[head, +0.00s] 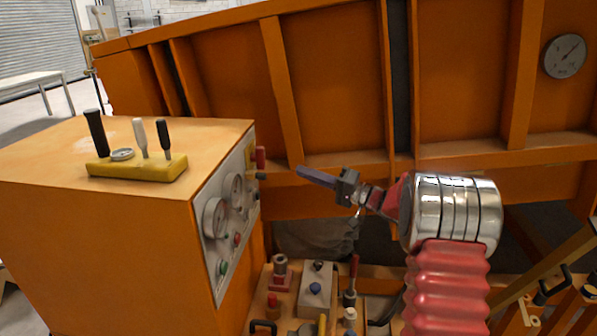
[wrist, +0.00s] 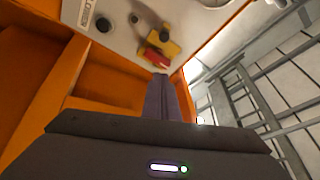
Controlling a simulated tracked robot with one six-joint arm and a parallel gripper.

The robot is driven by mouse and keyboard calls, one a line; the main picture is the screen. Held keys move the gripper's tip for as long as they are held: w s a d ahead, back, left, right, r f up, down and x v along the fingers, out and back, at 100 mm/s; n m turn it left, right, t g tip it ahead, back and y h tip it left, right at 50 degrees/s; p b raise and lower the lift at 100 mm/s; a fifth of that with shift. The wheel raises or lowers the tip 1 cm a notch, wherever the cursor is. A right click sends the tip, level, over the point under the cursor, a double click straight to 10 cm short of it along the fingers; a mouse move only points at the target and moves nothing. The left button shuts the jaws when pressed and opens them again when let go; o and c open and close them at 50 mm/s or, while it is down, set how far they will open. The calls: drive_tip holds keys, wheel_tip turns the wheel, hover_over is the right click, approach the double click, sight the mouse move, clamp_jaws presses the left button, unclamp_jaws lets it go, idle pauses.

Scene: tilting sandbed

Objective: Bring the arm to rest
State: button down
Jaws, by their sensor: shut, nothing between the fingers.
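My gripper (head: 305,171) is shut and empty. In the head view its purple-grey fingers point left, toward the gauge panel of the orange cabinet (head: 100,215), and stand in front of the orange sandbed wall (head: 345,75). My arm reaches in from the lower right. In the wrist view the closed fingers of my gripper (wrist: 161,80) point up at a red handle (wrist: 155,58) on a yellow base by the pale panel. I cannot tell whether the fingertips touch the handle.
A yellow block (head: 150,168) with several levers stands on the cabinet top. Below my arm is a bench with knobs and a small grey box (head: 317,290). A round dial (head: 564,56) sits on the wall at right. A pale table (head: 35,82) stands far left.

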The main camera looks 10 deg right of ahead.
idle(0.4)
drive_tip(key=s+a+f+m+g+h, duration=0.2)
drive_tip(key=s+f+m+g, duration=0.15)
drive_tip(key=f, duration=0.55)
drive_tip(key=s+a+f+g+h, duration=0.2)
drive_tip(key=s+g, duration=0.1)
drive_tip(key=s, duration=0.3)
drive_tip(key=s+a+f+g+h, duration=0.1)
drive_tip(key=s+a+f+g, duration=0.15)
drive_tip(key=s, duration=0.45)
drive_tip(key=s+d+r+n+g+h, duration=0.1)
drive_tip(key=s+r+n+g+h, duration=0.15)
drive_tip(key=s+h, duration=1.1)
drive_tip(key=s+r+n+t+y, duration=0.3)
drive_tip(key=s+r, duration=0.3)
drive_tip(key=s, duration=0.7)
drive_tip(key=shift+s+a+r+n+t, duration=0.2)
drive_tip(key=shift+a+n+t, duration=0.25)
drive_tip(key=shift+t, duration=0.2)
